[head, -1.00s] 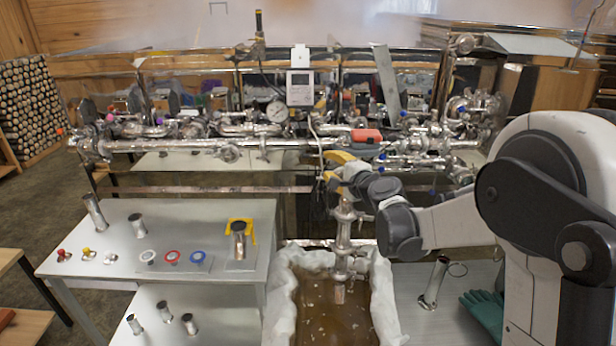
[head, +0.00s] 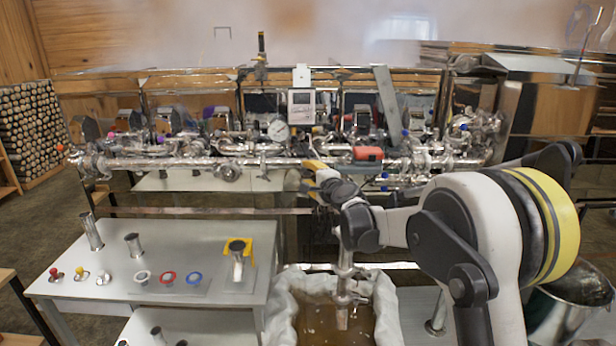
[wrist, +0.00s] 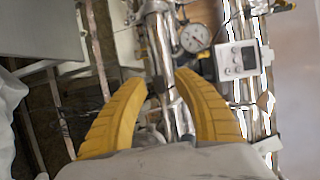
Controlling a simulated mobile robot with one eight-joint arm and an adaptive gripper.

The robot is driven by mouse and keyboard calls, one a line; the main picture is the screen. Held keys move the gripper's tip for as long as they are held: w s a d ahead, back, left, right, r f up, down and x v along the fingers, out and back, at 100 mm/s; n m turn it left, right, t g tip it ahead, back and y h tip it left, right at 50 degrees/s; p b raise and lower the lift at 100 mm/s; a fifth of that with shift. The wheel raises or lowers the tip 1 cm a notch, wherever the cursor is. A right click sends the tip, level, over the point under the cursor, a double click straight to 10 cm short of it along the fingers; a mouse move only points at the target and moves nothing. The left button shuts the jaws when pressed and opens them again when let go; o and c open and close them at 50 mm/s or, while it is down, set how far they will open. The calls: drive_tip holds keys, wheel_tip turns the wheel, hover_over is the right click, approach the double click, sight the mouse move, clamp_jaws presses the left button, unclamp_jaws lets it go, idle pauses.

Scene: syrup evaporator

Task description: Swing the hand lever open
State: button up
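A steel pipe run with valves (head: 160,162) crosses the head view in front of the evaporator. A red handle-like part (head: 367,153) sits on it, right of my gripper; I cannot tell whether this is the hand lever. My gripper (head: 312,168) is at the pipe run, below the dial gauge. In the wrist view, my gripper's (wrist: 162,82) two yellow fingers are spread apart, with shiny pipework (wrist: 162,45) showing between and beyond their tips. Nothing is clearly held. No lever is clearly made out there, and contact cannot be told.
A dial gauge (head: 277,130) and a display box (head: 302,106) stand just above the pipe. A vertical pipe (head: 345,275) hangs over a cloth-lined tub (head: 280,308) of brown liquid. A steel table (head: 205,245) with tubes and small fittings is at left.

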clamp_jaws()
drive_tip(key=shift+s+d+n+g+y, duration=0.25)
drive_tip(key=shift+s+n+g+y, duration=0.25)
drive_tip(key=shift+s+n+y, duration=0.5)
drive_tip(key=shift+s+n+g+y, duration=0.45)
drive_tip(key=shift+n+g+y, duration=0.05)
drive_tip(key=shift+y, duration=0.3)
unclamp_jaws()
